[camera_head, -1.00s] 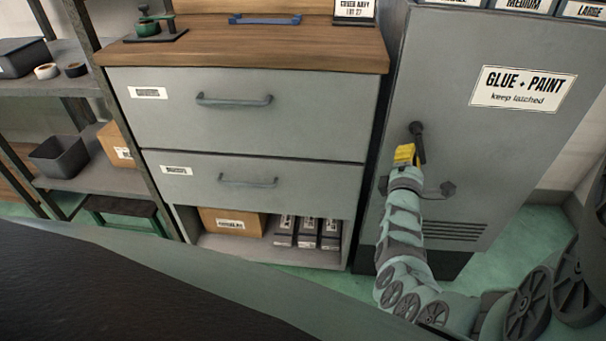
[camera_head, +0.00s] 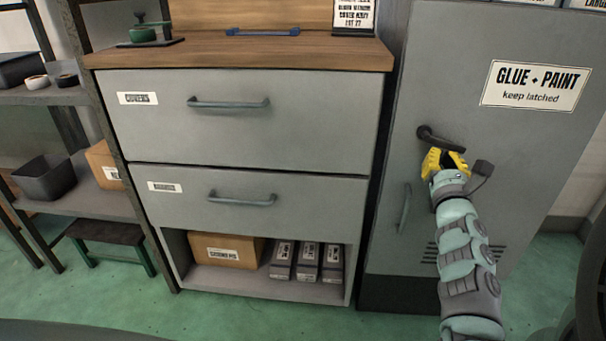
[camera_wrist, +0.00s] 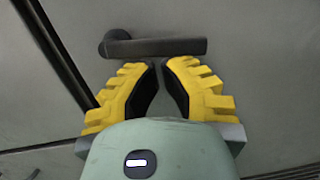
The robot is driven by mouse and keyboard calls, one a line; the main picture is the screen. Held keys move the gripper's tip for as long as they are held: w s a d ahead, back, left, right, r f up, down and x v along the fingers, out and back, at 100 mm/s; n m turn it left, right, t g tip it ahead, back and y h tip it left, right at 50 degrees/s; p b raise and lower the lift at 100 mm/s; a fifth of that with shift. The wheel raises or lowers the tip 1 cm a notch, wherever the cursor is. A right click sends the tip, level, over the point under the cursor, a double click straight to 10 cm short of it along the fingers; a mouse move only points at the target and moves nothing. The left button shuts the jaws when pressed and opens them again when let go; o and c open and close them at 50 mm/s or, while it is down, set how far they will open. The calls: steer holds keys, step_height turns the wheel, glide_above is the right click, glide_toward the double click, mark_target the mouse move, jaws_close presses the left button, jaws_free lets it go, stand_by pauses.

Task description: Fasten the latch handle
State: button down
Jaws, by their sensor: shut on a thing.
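The grey cabinet (camera_head: 440,60) carries a "GLUE + PAINT keep latched" sign (camera_head: 535,86). Its dark latch handle (camera_head: 433,136) points right and slightly down from its pivot in the head view. My gripper (camera_head: 447,156), with yellow fingers, is at the handle from below and is shut on it. In the wrist view the handle (camera_wrist: 160,47) lies across the picture just beyond my fingertips (camera_wrist: 164,68). The exact contact is hard to see there. The cabinet door sits flush as far as I can tell.
A door pull (camera_head: 404,208) is on the cabinet left of my arm. A drawer unit (camera_head: 240,120) stands close on the left with both drawers shut. A shelf rack (camera_head: 70,198) is farther left. Green floor (camera_head: 240,305) shows clear in front.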

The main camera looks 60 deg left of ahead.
steer(key=shift+w+d+r+n+g+y+b, duration=0.1)
steer(key=shift+r+n+g+y+b, duration=0.2)
steer(key=shift+n, duration=0.4)
steer(key=shift+w+d+r+n+g+y+b, duration=0.1)
steer(key=shift+n+b, duration=0.25)
steer(key=shift+n, duration=0.35)
steer(key=shift+w, duration=0.1)
steer(key=shift+f, duration=0.1)
